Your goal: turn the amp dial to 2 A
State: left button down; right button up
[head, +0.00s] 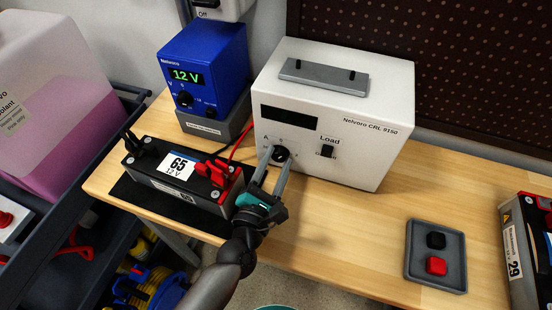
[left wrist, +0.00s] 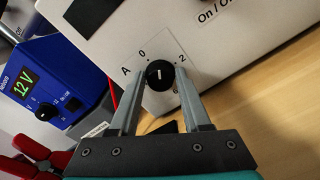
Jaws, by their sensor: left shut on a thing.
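The amp dial is a round black knob (left wrist: 160,74) with a white pointer mark, on the front of the white load unit (head: 352,138). In the left wrist view, marks 0 and 2 show at its upper left and upper right, with the letter A further left. The white pointer mark points roughly up in that view, between the 0 and the 2. My left gripper (head: 275,155) is shut on the dial, one finger on each side; its fingers also show in the left wrist view (left wrist: 160,85). The unit's display (head: 293,118) is dark. My right gripper is not in view.
A blue supply (head: 213,66) reading 12 V stands left of the load unit. A battery pack (head: 165,178) with red and black clamps lies left of my gripper. A grey tray (head: 412,272) with black and red caps is at the right. Bare bench lies between.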

pick_arm(q)
jog(key=m+p, duration=0.2)
jog(key=m, duration=0.4)
jog(key=shift+m, duration=0.3)
jog(key=shift+d+f+m+p, duration=0.15)
jog(key=shift+m+p, duration=0.5)
jog(key=shift+m, duration=1.55)
jog(key=shift+f, duration=0.1)
jog(key=shift+c, duration=1.9)
grip_release()
jog(key=v, duration=1.5)
jog(key=shift+s+p, duration=0.15)
jog(key=shift+p, duration=0.25)
jog(key=shift+m, duration=0.3)
